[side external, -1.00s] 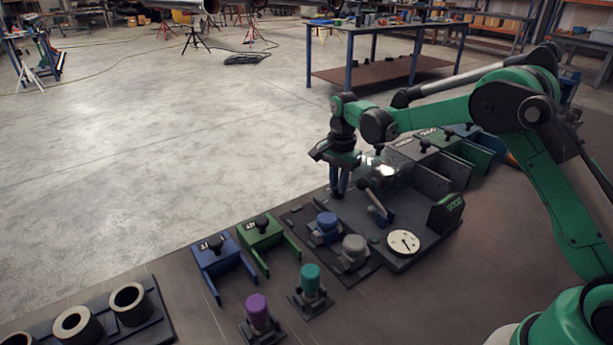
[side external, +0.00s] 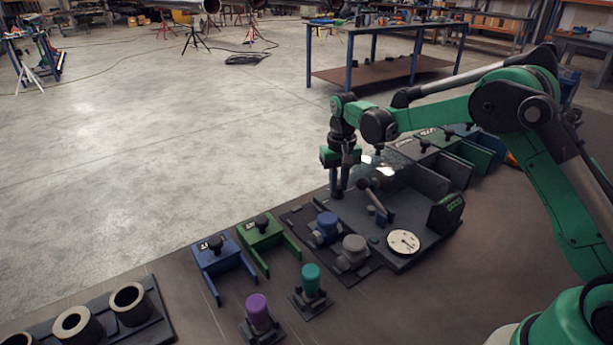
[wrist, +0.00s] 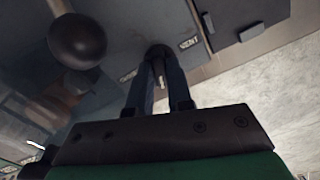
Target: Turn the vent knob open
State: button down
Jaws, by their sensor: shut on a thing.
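The vent knob (wrist: 158,51) is a small dark round knob beside a VENT label (wrist: 188,43) in the wrist view. My gripper (wrist: 159,58) is shut on it, with both fingers reaching down to it. In the side external view my gripper (side external: 339,193) points straight down at the far left corner of the dark panel (side external: 405,262). The knob is hidden behind the fingers there.
A lever with a dark ball end (wrist: 77,41) stands close to my fingers; its handle (side external: 374,197) shows in the side external view. A dial gauge (side external: 403,242) and a dark display box (side external: 445,213) are nearer. Blue (side external: 327,225) and grey (side external: 354,250) capped fittings stand left.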

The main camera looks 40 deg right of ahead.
jog(key=shift+n, duration=2)
jog(key=c, duration=0.8)
grip_release()
jog(key=shift+r, duration=2.85)
